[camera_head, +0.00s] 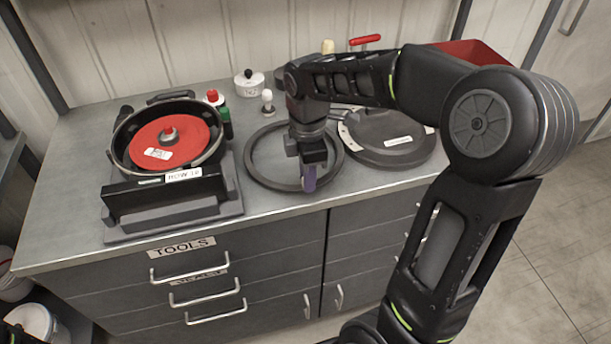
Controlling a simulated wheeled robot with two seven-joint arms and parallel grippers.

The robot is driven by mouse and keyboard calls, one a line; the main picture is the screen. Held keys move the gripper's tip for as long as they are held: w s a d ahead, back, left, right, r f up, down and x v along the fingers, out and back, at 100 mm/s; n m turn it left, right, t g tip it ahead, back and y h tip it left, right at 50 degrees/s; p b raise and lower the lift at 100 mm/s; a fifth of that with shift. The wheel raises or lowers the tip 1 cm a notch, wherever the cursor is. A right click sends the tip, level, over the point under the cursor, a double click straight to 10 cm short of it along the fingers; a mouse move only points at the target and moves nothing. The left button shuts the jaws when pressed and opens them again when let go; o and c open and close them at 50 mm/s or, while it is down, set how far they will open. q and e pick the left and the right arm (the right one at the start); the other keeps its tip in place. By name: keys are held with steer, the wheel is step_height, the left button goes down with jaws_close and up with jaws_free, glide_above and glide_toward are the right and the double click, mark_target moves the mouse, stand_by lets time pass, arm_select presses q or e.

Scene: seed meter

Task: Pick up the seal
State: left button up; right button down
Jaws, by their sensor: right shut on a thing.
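The seal appears to be the dark thin ring (249,162) lying on the grey cabinet top, near the middle. My right gripper (309,181) points down at the front right part of this ring, with a purplish patch showing at its tips. It is shut on the ring there, and the gripper hides the part it grips. The ring looks flat, and I cannot tell whether it is clear of the top.
At left, a round housing holds a red disc (191,138). A dark round lid (386,153) lies to the right of the ring. Behind stand a white lidded pot (249,87), small bottles (224,121) and a red bin (478,52). The cabinet's front edge is close.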

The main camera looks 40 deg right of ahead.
step_height(320, 180, up, 9)
steer(key=shift+f, duration=0.2)
stand_by(0.6)
